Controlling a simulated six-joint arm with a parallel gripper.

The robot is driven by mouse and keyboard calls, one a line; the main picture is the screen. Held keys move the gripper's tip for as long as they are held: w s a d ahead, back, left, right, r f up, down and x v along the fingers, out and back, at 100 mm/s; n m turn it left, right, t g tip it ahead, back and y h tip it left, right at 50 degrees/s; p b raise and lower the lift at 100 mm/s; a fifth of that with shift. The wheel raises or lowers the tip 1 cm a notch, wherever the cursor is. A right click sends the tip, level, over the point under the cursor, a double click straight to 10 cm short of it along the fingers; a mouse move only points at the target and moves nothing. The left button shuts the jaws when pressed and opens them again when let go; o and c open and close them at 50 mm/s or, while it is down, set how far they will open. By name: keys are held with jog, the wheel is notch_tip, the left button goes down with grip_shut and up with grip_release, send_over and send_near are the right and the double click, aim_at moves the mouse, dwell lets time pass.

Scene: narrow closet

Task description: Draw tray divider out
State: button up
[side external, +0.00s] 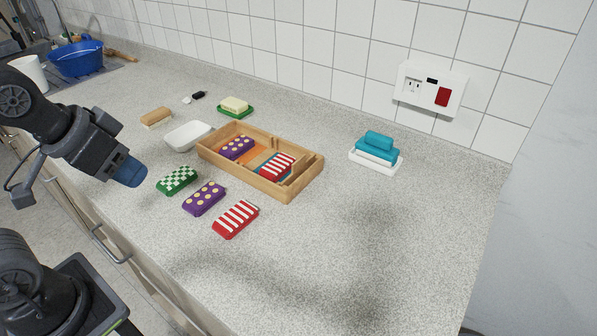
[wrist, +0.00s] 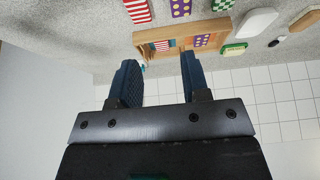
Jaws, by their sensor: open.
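The wooden tray (side external: 288,193) stands on the counter with a purple dotted block (side external: 238,148) in its left part and a red-and-white striped block (side external: 276,166) in its right part. An upright wooden piece (side external: 299,166), which looks like the divider, stands near the tray's right end. The tray also shows in the wrist view (wrist: 190,27), where the divider is hard to make out. My gripper (side external: 128,172) is at the counter's left front, above the surface and apart from the tray. In the wrist view its two fingers (wrist: 158,68) are spread and empty.
Green checked (side external: 177,181), purple dotted (side external: 204,198) and red striped (side external: 236,219) blocks lie in front of the tray. A white bowl (side external: 188,136) and butter-like block on a green dish (side external: 235,106) stand behind-left. Folded teal cloths (side external: 377,148) sit right.

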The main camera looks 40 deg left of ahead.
jog(key=shift+o, duration=0.4)
jog(key=shift+o, duration=0.8)
jog(key=shift+w+r, duration=0.2)
jog(key=o, duration=0.4)
jog(key=w+r+m, duration=0.1)
jog(key=w, duration=0.1)
jog(key=w+r+m, duration=0.1)
jog(key=w, duration=0.1)
jog(key=w+d+r+m+g, duration=0.1)
jog(key=shift+w+r, duration=0.4)
jog(key=shift+o, duration=0.6)
jog(key=w+d+r+m+g, duration=0.1)
jog(key=w+r+m, duration=0.1)
jog(key=w+m, duration=0.3)
jog(key=w, duration=0.4)
jog(key=shift+d+r+g, duration=0.15)
jog(key=shift+d+g, duration=0.15)
jog(key=shift+d, duration=0.1)
jog(key=m+g, duration=0.3)
jog(key=m, duration=0.7)
send_over(299, 159)
notch_tip(299, 159, down, 8)
jog(key=r, duration=0.1)
notch_tip(299, 159, down, 14)
